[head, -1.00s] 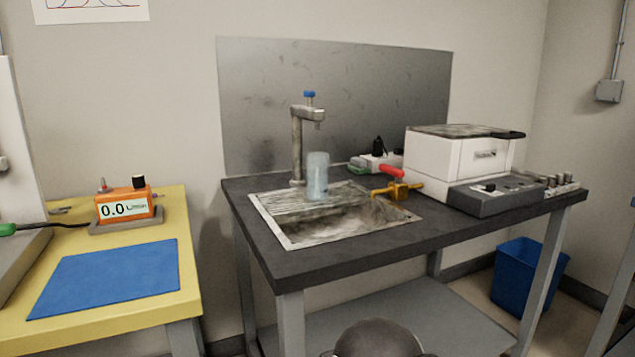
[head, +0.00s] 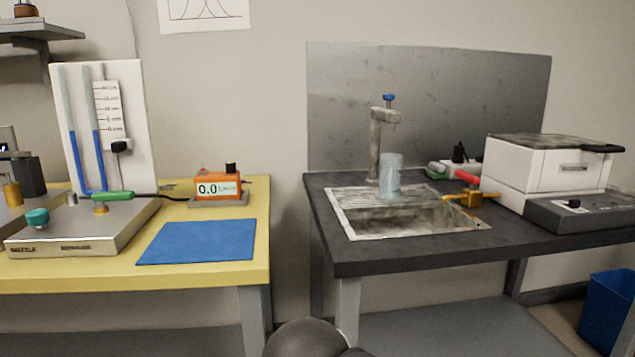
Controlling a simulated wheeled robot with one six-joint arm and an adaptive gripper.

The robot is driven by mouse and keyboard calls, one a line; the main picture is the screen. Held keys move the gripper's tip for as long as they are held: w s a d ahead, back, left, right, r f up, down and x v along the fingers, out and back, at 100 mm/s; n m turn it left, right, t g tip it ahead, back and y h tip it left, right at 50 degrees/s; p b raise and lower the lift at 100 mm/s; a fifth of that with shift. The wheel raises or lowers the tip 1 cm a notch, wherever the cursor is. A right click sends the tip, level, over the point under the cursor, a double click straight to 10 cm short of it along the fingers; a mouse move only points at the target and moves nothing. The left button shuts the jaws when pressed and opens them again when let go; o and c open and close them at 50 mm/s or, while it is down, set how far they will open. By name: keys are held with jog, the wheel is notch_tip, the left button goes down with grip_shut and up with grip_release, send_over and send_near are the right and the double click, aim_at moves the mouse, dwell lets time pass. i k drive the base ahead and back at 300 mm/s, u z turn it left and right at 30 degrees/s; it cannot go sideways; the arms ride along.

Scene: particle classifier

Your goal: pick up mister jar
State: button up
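A pale blue, see-through jar (head: 390,176), which looks like the mister jar, stands upright at the sink in the head view. It is on the ribbed drainboard at the back of the sink (head: 352,226), just right of the tap (head: 376,150). No hand or tool touches it. My gripper is not in view. Only a dark rounded part, likely of my own arm, shows at the bottom edge.
A yellow table holds a blue mat (head: 197,242), an orange flow meter (head: 217,187) reading 0.0 and a nozzle plate (head: 75,230). A gap separates the tables.

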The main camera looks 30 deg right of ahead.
aim_at(391, 164)
jog(key=u, duration=2.05)
jog(key=k, duration=1.6)
jog(key=z, duration=2.25)
